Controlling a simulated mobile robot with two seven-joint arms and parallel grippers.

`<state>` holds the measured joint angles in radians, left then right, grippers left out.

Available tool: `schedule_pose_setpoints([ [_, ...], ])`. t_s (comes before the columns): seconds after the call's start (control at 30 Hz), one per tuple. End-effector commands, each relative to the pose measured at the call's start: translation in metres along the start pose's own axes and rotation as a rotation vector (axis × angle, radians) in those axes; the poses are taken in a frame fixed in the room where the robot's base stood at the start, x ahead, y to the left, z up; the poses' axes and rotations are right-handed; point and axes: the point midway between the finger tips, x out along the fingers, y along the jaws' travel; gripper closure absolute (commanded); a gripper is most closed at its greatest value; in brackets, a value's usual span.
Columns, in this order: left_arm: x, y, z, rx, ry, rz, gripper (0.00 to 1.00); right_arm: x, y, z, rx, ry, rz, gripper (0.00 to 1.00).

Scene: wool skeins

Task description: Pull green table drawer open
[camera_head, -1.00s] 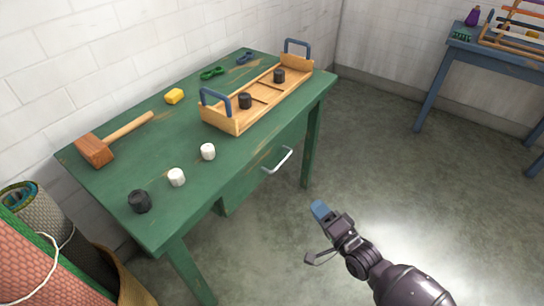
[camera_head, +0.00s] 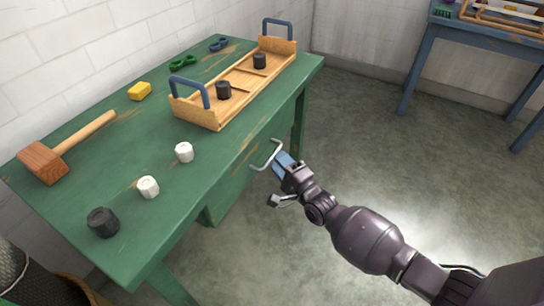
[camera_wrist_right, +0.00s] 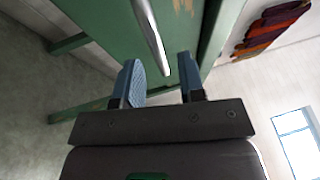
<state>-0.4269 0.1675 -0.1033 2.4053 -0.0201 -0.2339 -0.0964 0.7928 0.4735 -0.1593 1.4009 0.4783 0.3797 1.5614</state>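The green table (camera_head: 110,120) has a drawer (camera_head: 232,190) under its top, which looks shut against the table. A silver bar handle (camera_head: 266,156) sticks out from the drawer front. My right gripper (camera_head: 284,163) is at the handle, its blue fingertips beside the bar. In the right wrist view my right gripper (camera_wrist_right: 160,72) is open, and the handle (camera_wrist_right: 152,35) runs down so its end lies between the two fingers. I cannot tell whether either finger touches it. My left gripper is not in view.
On the table are a wooden tray (camera_head: 205,115) with blue handles, a mallet (camera_head: 45,163), a yellow block (camera_head: 139,91), and white and black cylinders. A blue table (camera_head: 420,60) stands at the back right. The floor (camera_head: 370,140) between is clear.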

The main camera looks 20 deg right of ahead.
Motion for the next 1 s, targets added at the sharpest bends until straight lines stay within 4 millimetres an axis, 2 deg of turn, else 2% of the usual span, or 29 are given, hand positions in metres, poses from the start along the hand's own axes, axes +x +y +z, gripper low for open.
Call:
schedule_pose_setpoints([
  [0.23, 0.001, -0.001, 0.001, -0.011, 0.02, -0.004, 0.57, 0.027, 0.002, 0.001, 0.001, 0.0, 0.002, 0.63],
  [0.63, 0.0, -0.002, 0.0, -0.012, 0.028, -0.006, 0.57, 0.034, 0.0, 0.0, 0.0, 0.0, 0.002, 0.63],
  [0.67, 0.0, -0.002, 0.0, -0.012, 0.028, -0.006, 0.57, 0.034, 0.0, 0.0, 0.0, 0.0, 0.002, 0.65],
  [0.9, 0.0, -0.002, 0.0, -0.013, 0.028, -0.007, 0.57, 0.034, 0.0, 0.0, 0.0, 0.0, 0.002, 1.0],
  [1.0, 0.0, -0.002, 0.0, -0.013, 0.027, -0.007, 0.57, 0.034, 0.0, 0.0, 0.0, 0.0, 0.001, 1.0],
])
